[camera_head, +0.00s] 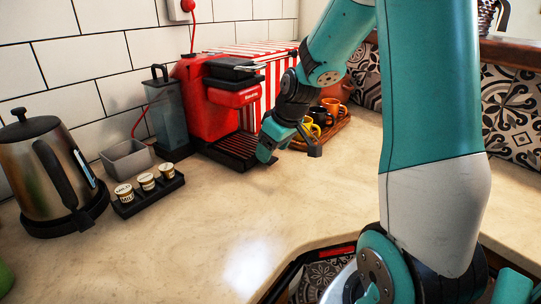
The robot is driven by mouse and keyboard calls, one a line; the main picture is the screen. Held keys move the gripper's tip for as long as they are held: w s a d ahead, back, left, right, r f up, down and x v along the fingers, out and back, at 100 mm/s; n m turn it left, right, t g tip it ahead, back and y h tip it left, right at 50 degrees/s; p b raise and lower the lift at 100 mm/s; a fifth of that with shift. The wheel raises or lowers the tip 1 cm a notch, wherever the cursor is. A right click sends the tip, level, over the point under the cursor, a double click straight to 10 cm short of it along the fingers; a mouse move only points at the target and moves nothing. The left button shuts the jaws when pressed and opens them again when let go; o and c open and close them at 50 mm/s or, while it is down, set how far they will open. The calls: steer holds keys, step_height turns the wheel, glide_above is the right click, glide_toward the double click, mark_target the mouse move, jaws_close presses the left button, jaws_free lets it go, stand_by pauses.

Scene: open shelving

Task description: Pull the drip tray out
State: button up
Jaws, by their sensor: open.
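A red coffee machine (203,97) stands on the counter against the tiled wall. Its black slatted drip tray (230,150) sits low at its front. My gripper (290,154) is open beside the tray's front right edge. It looks empty. I cannot tell whether a finger touches the tray. The gripper and wrist hide a little of the tray's right end and the counter behind it.
A kettle (47,170) stands far left. A rack of small cups (147,190) and a grey box (127,158) sit left of the machine. A wooden tray (334,137) holds mugs (331,106) behind my gripper. The counter front (250,215) is clear.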

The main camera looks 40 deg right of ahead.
steer(key=shift+x, duration=1.1)
